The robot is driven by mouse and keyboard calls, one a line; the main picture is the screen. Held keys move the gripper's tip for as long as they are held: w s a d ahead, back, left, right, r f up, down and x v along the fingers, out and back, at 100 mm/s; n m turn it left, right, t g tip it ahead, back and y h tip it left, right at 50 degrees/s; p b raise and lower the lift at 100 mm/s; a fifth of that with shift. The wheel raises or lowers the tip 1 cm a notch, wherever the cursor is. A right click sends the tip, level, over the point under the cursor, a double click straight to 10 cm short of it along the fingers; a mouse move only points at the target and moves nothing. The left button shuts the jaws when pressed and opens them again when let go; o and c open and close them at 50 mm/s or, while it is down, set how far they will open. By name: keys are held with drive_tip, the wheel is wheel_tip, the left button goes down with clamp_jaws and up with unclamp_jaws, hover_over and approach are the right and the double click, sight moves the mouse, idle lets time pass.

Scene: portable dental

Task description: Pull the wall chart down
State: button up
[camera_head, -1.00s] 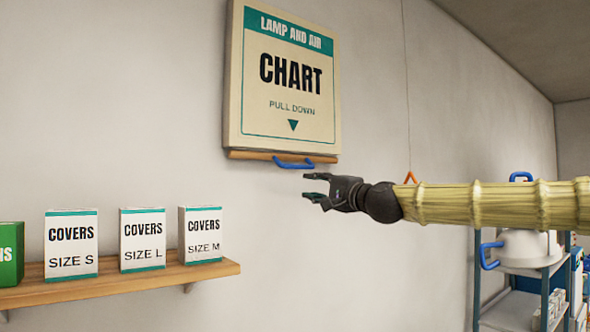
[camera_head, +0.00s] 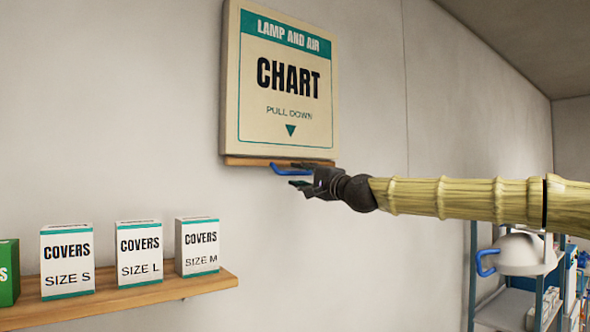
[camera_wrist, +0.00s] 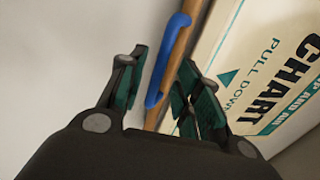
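The wall chart (camera_head: 285,85) hangs on the wall, a cream panel with a teal header and "PULL DOWN" printed on it. A wooden bar (camera_head: 240,161) runs along its bottom edge, with a blue handle (camera_head: 286,170) on it. My gripper (camera_head: 296,175) is at the handle, its fingers apart. In the wrist view my open gripper (camera_wrist: 160,88) has the blue handle (camera_wrist: 160,70) between its two fingers, nearer the right finger. A gap shows on the left side; contact on the right side is unclear. The chart (camera_wrist: 262,75) is behind the right finger.
A wooden shelf (camera_head: 140,296) at lower left carries white cover boxes (camera_head: 139,254) and a green box (camera_head: 8,272). At right a rack (camera_head: 500,308) holds a white, blue-handled container (camera_head: 520,254). The wall below the chart is clear.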

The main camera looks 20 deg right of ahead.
sight(296, 174)
drive_tip(key=shift+p+x, duration=0.8)
drive_tip(key=shift+x, duration=1)
clamp_jaws()
